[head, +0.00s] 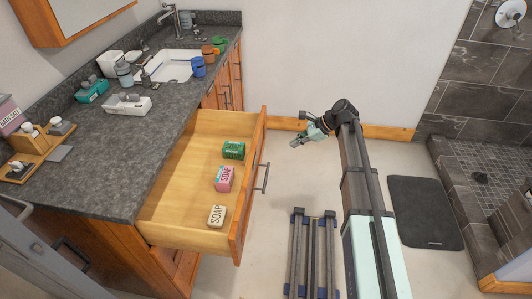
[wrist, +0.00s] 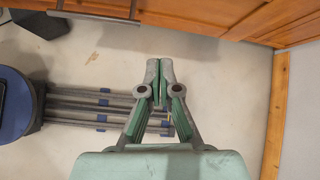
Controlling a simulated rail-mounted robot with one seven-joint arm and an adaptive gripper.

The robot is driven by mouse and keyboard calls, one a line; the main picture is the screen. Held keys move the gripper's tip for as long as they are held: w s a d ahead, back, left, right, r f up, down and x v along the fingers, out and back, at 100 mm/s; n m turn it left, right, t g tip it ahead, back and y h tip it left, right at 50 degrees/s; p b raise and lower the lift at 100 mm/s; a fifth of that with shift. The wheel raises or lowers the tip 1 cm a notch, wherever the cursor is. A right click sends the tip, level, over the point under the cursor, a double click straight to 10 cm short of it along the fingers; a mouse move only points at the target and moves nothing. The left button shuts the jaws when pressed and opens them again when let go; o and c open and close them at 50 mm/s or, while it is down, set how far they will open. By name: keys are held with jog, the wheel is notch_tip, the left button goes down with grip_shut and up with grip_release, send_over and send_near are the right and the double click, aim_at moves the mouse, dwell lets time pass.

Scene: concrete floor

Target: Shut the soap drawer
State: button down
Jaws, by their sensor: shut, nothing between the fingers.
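The soap drawer (head: 185,205) is a wooden drawer pulled far out of the vanity under the dark counter in the head view. Inside lie a green soap box (head: 233,150), a pink soap box (head: 224,179) and a cream soap box (head: 216,216). Its front has a grey bar handle (head: 262,178). My gripper (head: 295,143) is to the right of the drawer front, apart from it, and points left. In the wrist view the fingers (wrist: 160,70) are closed together and empty, above the floor.
The stone counter (head: 100,165) holds a sink (head: 172,66), cups, bottles and a wooden tray (head: 38,143). Open floor lies between the drawer and my arm. A dark mat (head: 425,212) and tiled shower are at the right. The back wall is behind my gripper.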

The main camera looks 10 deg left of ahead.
jog(key=a+f+m+p, duration=0.1)
jog(key=a+f, duration=0.2)
jog(key=a, duration=0.2)
jog(key=s+a+f+m+p, duration=0.1)
jog(key=a+f, duration=0.3)
jog(key=a, duration=0.2)
jog(key=shift+s+a+p, duration=0.15)
jog(key=shift+a+p, duration=0.05)
jog(key=shift+p, duration=0.1)
jog(key=shift+a, duration=0.1)
dwell(0.3)
